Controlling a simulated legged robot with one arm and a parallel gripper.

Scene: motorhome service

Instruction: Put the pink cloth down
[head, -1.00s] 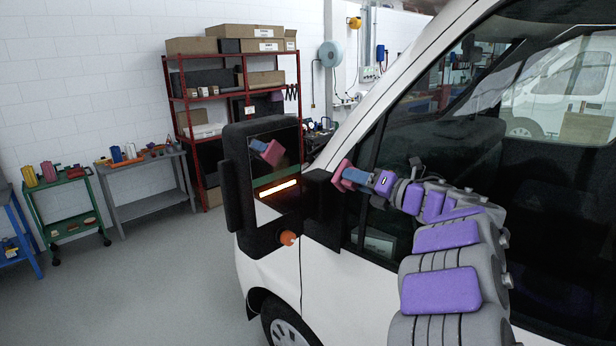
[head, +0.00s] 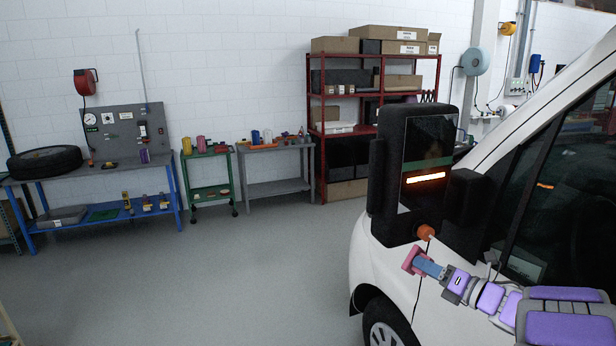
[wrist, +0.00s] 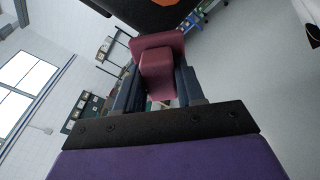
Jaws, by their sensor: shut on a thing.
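The pink cloth (head: 413,261) is a small folded pink pad at the tip of my gripper (head: 428,267). My gripper is shut on it. In the wrist view the pink cloth (wrist: 160,65) sits between the two blue fingers (wrist: 158,88), with its wider part beyond the fingertips. My gripper is in front of the white van's door, just below the mirror's orange part. The cloth is held in the air, and I cannot tell whether it touches the van.
The black van mirror (head: 428,170) stands above my gripper. The white van (head: 375,262) fills the right side. A green cart (head: 208,175), a grey table (head: 275,187), a blue workbench (head: 100,178) and a red shelf (head: 318,120) line the wall. The floor (head: 220,280) at left is clear.

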